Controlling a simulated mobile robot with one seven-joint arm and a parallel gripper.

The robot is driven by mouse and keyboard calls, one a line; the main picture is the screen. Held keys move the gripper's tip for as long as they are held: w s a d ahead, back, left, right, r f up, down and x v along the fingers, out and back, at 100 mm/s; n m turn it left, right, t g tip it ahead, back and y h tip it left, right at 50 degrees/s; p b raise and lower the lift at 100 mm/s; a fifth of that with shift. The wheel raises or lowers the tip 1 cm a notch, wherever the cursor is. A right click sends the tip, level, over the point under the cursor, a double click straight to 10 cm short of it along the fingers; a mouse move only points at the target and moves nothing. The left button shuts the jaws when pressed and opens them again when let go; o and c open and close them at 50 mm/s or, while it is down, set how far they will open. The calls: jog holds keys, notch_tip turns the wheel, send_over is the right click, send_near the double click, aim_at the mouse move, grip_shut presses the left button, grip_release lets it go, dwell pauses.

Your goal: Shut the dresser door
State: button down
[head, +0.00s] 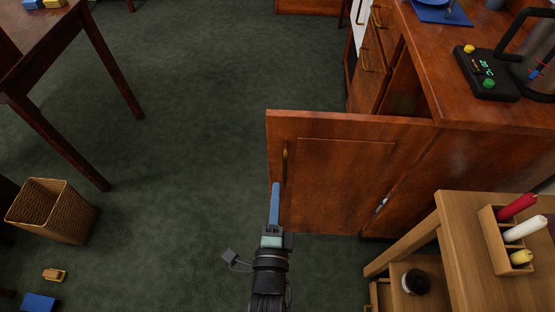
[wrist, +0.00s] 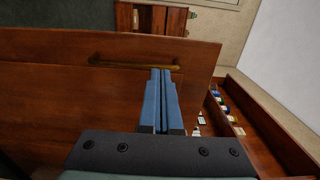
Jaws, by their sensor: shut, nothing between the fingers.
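The brown wooden dresser (head: 412,50) stands at the right in the head view. Its door (head: 345,165) stands open, swung out to the left, its panelled face toward me. A brass handle (head: 285,160) is upright near the door's free edge. In the wrist view the door (wrist: 60,88) fills the left and middle, with the handle (wrist: 120,64) along its top. My gripper (head: 276,186) is shut and empty, its blue fingers by the door's free edge, just below the handle. The fingertips (wrist: 160,72) overlap the door in the wrist view; I cannot tell whether they touch it.
A light wooden table (head: 480,265) with a candle box (head: 490,225) stands close at the lower right. A wicker basket (head: 52,212) and a toy car (head: 54,274) are on the left floor. The green carpet (head: 200,130) is clear in the middle.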

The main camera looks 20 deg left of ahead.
aim_at(279, 150)
jog(key=b+x, duration=0.2)
jog(key=x, duration=0.7)
jog(key=shift+w, duration=0.15)
